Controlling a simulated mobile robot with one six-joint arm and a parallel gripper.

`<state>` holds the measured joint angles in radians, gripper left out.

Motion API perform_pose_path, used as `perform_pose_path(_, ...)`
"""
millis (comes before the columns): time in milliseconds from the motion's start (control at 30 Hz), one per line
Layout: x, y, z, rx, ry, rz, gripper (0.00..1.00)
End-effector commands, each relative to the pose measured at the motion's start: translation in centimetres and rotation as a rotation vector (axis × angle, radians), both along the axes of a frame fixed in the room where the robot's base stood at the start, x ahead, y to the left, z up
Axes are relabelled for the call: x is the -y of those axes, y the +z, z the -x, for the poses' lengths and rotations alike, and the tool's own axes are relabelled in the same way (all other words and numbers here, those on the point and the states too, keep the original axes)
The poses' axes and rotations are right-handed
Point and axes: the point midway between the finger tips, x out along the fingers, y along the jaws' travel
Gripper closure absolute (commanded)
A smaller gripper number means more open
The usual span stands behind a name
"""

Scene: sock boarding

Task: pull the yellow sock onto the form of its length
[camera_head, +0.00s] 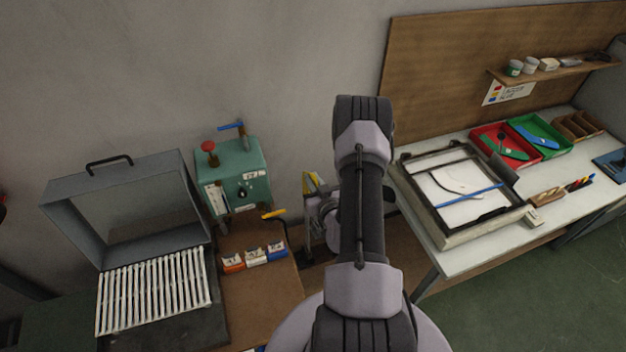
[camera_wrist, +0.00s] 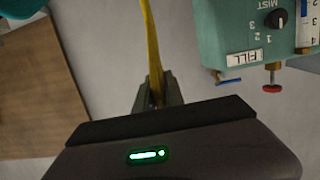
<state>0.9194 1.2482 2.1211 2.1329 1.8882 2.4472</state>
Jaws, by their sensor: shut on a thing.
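The yellow sock (camera_wrist: 152,45) shows in the wrist view as a narrow yellow strip. It runs from the top edge down between the fingers of my gripper (camera_wrist: 157,92), which is shut on it. In the head view, my gripper (camera_head: 314,196) is left of my arm, with a bit of yellow at its tip. The rest of the sock is hidden or out of frame. I cannot make out which thing is the form of its length.
A teal machine (camera_head: 246,165) with a dial stands left of my gripper. Small orange, white and blue labelled holders (camera_head: 255,257) sit on a brown board. A grey open-lidded box (camera_head: 58,205) and white slats (camera_head: 150,295) are farther left. A white workbench (camera_head: 440,255) holds trays at right.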

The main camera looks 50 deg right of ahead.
Motion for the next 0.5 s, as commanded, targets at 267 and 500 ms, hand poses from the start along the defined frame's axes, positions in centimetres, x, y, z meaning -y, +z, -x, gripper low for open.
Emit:
perform_pose_path(267, 0.0, -0.8, 0.0, 0.000, 0.000, 0.000, 1.00)
perform_pose_path(500, 0.0, -1.4, 0.0, 0.000, 0.000, 0.000, 1.00)
